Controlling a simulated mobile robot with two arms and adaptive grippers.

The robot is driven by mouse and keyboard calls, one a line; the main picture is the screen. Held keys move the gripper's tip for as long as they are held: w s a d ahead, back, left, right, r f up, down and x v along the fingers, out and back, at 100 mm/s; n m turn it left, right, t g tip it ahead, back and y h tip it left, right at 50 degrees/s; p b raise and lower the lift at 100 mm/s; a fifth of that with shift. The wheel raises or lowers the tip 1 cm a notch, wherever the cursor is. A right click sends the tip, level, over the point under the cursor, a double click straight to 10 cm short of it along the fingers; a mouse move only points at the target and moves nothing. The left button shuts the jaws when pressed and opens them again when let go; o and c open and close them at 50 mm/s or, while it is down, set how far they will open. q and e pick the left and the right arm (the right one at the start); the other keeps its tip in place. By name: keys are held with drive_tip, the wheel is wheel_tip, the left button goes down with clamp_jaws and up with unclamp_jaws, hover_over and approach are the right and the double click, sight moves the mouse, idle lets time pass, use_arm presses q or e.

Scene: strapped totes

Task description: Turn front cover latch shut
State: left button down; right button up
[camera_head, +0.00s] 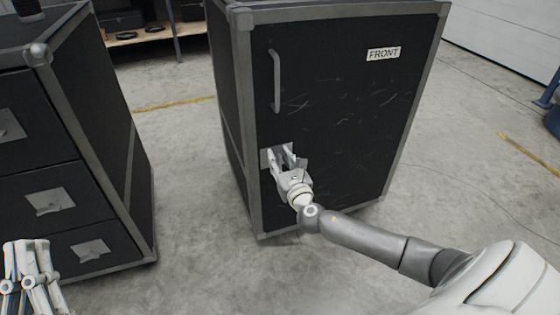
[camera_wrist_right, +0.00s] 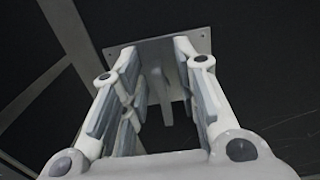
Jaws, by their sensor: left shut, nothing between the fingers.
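The front cover (camera_head: 335,120) is the black panel of the upright case, with a FRONT label (camera_head: 383,54) and a vertical grab handle (camera_head: 276,80). Its latch has a light metal plate (camera_head: 265,159) low on the left side. My right gripper (camera_head: 284,155) is at this plate and hides most of it. In the right wrist view my right gripper (camera_wrist_right: 157,50) has its fingers apart, with the latch's upright tab (camera_wrist_right: 165,98) between them. I cannot tell whether a finger touches the tab. My left gripper (camera_head: 27,244) is shut and empty at the lower left, away from the case.
A black drawer case (camera_head: 110,165) with metal pull plates stands at the left. A shelf (camera_head: 140,37) stands behind. Bare concrete floor lies between the two cases and to the right. A blue object (camera_head: 552,115) is at the right edge.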

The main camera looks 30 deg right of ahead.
drive_tip(key=shift+c, duration=0.3)
clamp_jaws()
